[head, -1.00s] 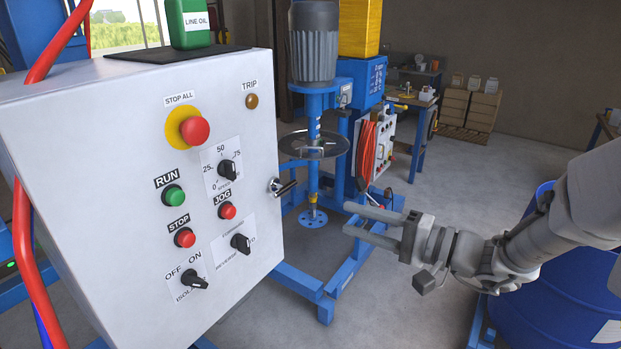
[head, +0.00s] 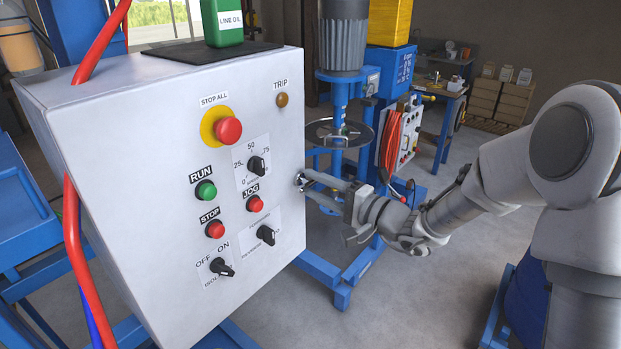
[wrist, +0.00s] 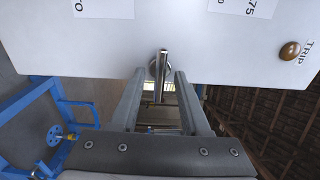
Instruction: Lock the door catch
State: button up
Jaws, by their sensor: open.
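The door catch (wrist: 160,68) is a small metal lever on a round boss near the edge of the grey control cabinet's front door (head: 150,170). In the wrist view its lever lies along the gap between my fingers, pointing back towards the palm. My gripper (wrist: 154,82) is open, with one finger on each side of the lever; I cannot tell whether either finger touches it. In the head view my gripper (head: 312,188) reaches the cabinet's right edge from the right, and its fingertips partly hide the catch (head: 299,180).
The door carries a red stop button (head: 228,130), a green run button (head: 205,190) and several knobs. A green oil bottle (head: 223,22) stands on top. The blue mixer (head: 345,130) stands behind my gripper. Red hoses (head: 72,250) run along the cabinet's left side.

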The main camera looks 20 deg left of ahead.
jog(key=shift+x, duration=0.85)
grip_shut()
